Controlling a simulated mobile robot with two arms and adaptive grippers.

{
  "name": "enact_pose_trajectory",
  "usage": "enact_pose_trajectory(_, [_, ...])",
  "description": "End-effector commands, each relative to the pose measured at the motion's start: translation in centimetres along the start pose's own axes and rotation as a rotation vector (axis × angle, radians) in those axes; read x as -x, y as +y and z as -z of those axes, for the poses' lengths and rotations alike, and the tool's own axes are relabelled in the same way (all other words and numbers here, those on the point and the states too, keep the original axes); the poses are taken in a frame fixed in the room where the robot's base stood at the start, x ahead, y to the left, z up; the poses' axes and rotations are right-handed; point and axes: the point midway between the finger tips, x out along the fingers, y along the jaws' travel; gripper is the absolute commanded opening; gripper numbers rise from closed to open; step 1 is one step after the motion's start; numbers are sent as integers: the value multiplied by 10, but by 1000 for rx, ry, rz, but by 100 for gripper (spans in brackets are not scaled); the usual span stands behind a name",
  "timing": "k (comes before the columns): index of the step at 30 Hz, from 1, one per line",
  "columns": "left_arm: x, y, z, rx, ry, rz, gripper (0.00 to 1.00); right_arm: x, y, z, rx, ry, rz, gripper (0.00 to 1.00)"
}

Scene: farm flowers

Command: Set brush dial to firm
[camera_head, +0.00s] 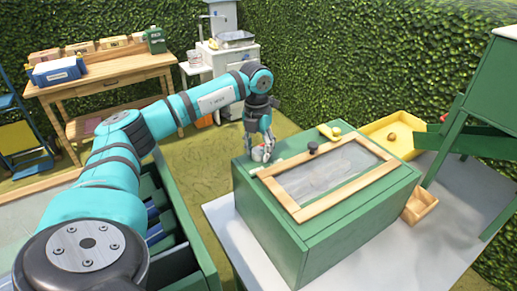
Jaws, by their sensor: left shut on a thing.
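A green machine box (258,208) stands on a pale table, with a wood-framed clear window (325,172) in its top. My left gripper (262,153) points down at the box's back left corner. It is shut on a small whitish knob there, which looks like the brush dial; the fingers cover most of it, and I cannot read its setting. A dark round knob (312,148) and a yellow handle (329,132) sit along the back of the window frame. My right gripper is not in view.
A yellow tray (402,127) holding a small brown round thing lies behind the box. A small wooden bin (420,205) is at its right, near a green stand with a chute (462,138). A wooden bench (105,82) stands far left.

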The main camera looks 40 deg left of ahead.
Motion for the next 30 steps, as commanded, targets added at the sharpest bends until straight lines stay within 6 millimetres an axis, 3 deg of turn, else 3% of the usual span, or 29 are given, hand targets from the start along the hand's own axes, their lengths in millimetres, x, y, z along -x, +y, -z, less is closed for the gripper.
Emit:
enact_pose_trajectory(1, [0, 0, 0, 0, 0, 0, 17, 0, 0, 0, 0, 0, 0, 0])
enact_pose_trajectory(3, [0, 0, 0, 0, 0, -1, 8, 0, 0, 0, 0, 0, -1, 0])
enact_pose_trajectory(14, [0, 0, 0, -57, 2, -1, 7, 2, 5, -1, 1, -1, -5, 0])
enact_pose_trajectory(30, [0, 0, -1, -496, 16, -1, 7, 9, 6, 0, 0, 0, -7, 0])
